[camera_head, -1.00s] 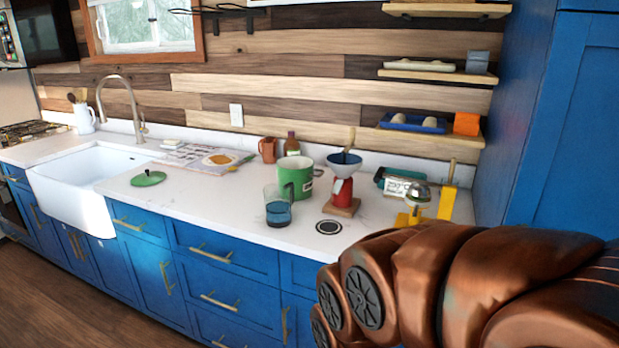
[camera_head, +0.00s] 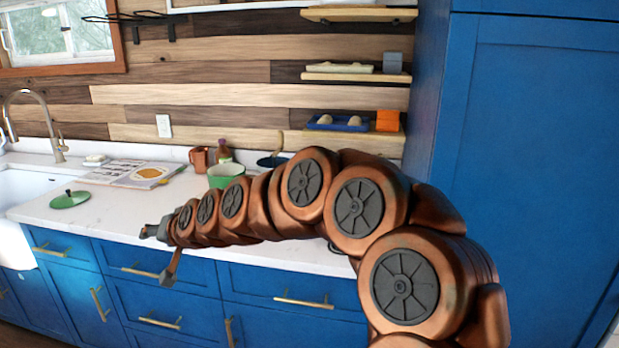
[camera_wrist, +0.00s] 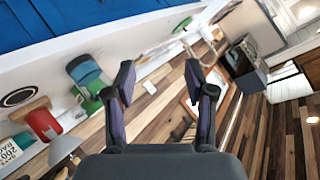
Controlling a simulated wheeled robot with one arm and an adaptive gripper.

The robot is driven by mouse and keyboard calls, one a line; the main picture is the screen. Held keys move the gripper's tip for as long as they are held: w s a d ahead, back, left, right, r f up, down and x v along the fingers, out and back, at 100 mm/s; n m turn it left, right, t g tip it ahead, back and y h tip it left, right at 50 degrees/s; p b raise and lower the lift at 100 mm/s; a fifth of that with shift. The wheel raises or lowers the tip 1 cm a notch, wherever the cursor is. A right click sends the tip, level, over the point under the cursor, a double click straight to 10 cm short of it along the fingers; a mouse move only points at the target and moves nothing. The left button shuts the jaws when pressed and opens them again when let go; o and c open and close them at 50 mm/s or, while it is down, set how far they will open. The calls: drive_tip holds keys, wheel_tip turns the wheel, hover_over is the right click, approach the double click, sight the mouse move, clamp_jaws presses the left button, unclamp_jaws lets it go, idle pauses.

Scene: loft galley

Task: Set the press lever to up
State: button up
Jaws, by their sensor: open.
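The press with its lever cannot be made out in either view now. My arm covers the right part of the counter in the head view, where a yellow device with a silver dome and an upright yellow bar stood earlier. My gripper (camera_head: 158,255) is open and empty, its two fingers spread in front of the counter's edge. In the wrist view my gripper (camera_wrist: 163,80) also shows open with nothing between the fingers.
The white counter (camera_head: 100,205) holds a green lid (camera_head: 70,199), an open book (camera_head: 130,173) and a green pot (camera_head: 226,172). A red stand (camera_wrist: 43,124) and blue glass (camera_wrist: 82,68) show in the wrist view. A tall blue cabinet (camera_head: 535,150) stands at right.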

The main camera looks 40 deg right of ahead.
drive_tip(key=w+d+r+m+t+h, duration=0.15)
drive_tip(key=w+d+m+h, duration=0.25)
drive_tip(key=d, duration=0.7)
drive_tip(key=w+d+m+t+h, duration=0.2)
drive_tip(key=w+d+m+h, duration=0.25)
drive_tip(key=d, duration=0.65)
drive_tip(key=shift+s+d+f+m+g+h+p, duration=0.15)
drive_tip(key=shift+s+d+f+m+g+h, duration=0.95)
drive_tip(key=shift+d, duration=3.2)
drive_tip(key=shift+s+d+m+g+h+p, duration=0.1)
drive_tip(key=shift+s+d+m+g+h, duration=0.4)
drive_tip(key=shift+d+m+h, duration=2.5)
drive_tip(key=shift+s+d+f+m+g+h+p, duration=0.15)
drive_tip(key=shift+s+d+f+g+h, duration=0.45)
drive_tip(key=shift+d, duration=4.95)
drive_tip(key=shift+w+d+g+y+p, duration=0.25)
drive_tip(key=shift+w+d+g+p, duration=0.1)
drive_tip(key=shift+w+d, duration=0.7)
drive_tip(key=shift+s+d, duration=0.15)
drive_tip(key=shift+c, duration=0.2)
clamp_jaws()
